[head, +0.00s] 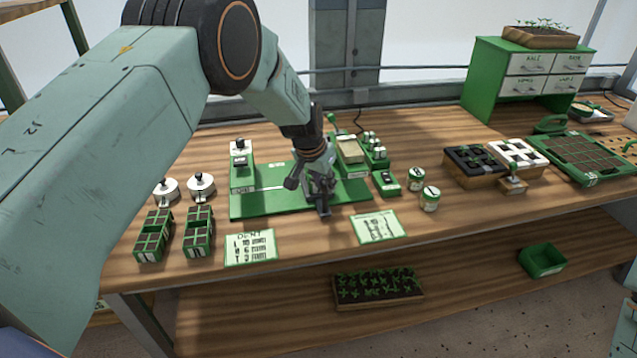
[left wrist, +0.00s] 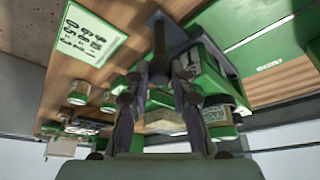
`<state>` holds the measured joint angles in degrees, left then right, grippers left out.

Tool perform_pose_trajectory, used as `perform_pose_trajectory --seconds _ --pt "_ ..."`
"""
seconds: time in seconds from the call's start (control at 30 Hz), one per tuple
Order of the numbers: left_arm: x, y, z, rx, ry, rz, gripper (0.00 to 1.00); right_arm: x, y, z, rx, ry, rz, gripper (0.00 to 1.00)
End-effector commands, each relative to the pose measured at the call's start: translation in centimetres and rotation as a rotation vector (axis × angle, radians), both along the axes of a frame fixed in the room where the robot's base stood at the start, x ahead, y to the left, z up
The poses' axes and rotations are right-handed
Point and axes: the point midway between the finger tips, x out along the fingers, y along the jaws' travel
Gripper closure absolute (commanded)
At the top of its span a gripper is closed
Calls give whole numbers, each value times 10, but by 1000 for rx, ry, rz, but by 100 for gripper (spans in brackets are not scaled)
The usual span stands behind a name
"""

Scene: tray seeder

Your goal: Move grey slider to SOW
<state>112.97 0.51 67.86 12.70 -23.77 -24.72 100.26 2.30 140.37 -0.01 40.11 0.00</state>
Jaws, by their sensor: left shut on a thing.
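The green seeder base (head: 265,203) lies on the wooden bench, with a pale rail line along it and small labels too small to read surely. My left gripper (head: 320,188) points down over the right part of this base. It is shut on a grey upright piece that I take to be the grey slider (head: 324,208), largely hidden by the fingers. In the left wrist view the grey piece (left wrist: 159,38) stands between the fingertips of my left gripper (left wrist: 159,68). The SOW mark cannot be read surely in the head view. My right gripper is not in view.
A green block with a black knob (head: 242,165) stands at the base's left end. Two cards (head: 250,248) lie in front. Green cell trays (head: 198,232) stand at left.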

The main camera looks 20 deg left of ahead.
Motion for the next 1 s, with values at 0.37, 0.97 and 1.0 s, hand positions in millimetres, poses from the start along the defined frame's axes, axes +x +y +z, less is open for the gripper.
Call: perform_pose_trajectory --seconds 0.37,0.97,1.0 --pt "-1 0 0 -1 1 1 72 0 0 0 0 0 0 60" --pt "-1 0 7 -1 -2 1 55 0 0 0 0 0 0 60" --pt "-2 0 11 -1 -3 1 55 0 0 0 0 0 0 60"
